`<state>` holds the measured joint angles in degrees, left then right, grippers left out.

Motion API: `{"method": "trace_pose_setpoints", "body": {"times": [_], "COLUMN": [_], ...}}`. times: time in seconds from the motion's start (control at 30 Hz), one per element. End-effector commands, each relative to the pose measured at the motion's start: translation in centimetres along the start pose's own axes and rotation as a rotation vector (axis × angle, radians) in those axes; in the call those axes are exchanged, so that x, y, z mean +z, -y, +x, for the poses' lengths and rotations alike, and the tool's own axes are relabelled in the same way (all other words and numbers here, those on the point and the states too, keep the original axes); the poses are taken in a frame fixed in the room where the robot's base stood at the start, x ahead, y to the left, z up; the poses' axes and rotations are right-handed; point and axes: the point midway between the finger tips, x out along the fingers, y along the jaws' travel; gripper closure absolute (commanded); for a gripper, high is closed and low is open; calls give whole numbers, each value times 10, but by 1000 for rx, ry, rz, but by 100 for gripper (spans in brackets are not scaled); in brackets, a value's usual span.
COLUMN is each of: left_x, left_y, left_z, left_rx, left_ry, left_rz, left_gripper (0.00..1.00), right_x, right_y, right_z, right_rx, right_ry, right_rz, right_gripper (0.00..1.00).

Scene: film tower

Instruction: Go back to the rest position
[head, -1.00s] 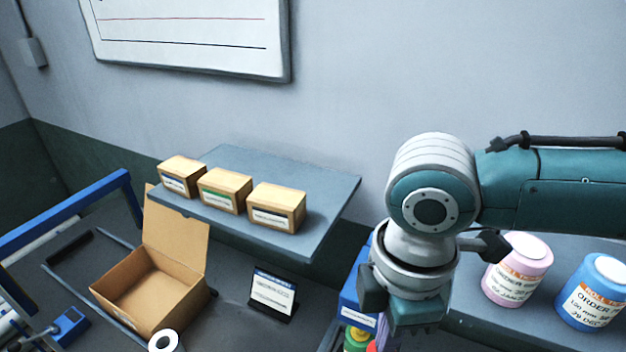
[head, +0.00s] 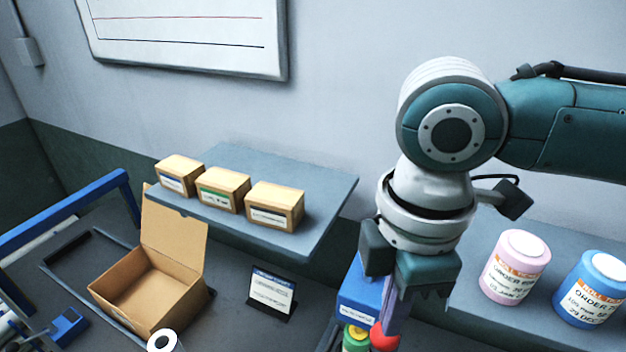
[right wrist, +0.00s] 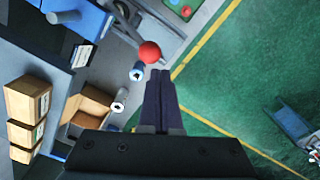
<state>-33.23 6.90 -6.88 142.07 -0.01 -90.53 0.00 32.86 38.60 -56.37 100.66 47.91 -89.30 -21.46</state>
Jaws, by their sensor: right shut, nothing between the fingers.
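My right gripper (head: 392,325) hangs pointing down on the right side of the head view, in front of the grey shelves. Its fingers are shut with nothing between them. In the right wrist view the closed dark fingers (right wrist: 160,78) point away from the wrist, above the floor and close to a red ball-shaped part (right wrist: 149,52) in the picture. I cannot tell how far apart they are in depth. My left gripper does not show.
Three small cartons (head: 222,189) sit on a grey shelf (head: 325,190). An open cardboard box (head: 150,290) stands below, beside a label stand (head: 271,292). Pink (head: 515,267) and blue (head: 591,290) tubs stand at right. A blue bin (head: 360,300) is behind my gripper.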

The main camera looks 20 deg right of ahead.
Motion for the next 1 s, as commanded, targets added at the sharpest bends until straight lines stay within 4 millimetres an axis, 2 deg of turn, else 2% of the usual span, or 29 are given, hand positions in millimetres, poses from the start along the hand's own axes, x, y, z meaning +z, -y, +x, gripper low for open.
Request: {"method": "trace_pose_setpoints", "body": {"times": [0.27,0.37,0.47,0.53,0.6,0.67,0.73,0.9,1.0], "left_x": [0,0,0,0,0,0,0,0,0], "left_y": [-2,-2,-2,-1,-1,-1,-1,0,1], "left_z": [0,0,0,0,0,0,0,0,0], "left_rx": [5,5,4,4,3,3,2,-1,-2], "left_ry": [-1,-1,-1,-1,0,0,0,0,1], "left_rz": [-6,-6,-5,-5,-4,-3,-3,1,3], "left_gripper": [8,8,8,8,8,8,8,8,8], "right_x": [-4,-21,-47,-62,-66,-61,-45,9,32], "right_y": [4,21,48,65,76,82,87,96,100], "right_z": [1,4,4,-1,-8,-12,-16,-20,-22], "right_rx": [-1,-2,2,12,28,45,70,145,178], "right_ry": [-10,-62,-163,-246,-313,-349,-363,-314,-279], "right_rz": [0,11,72,165,300,434,597,914,1013], "right_gripper": [100,100,100,100,100,100,100,100,100]}}
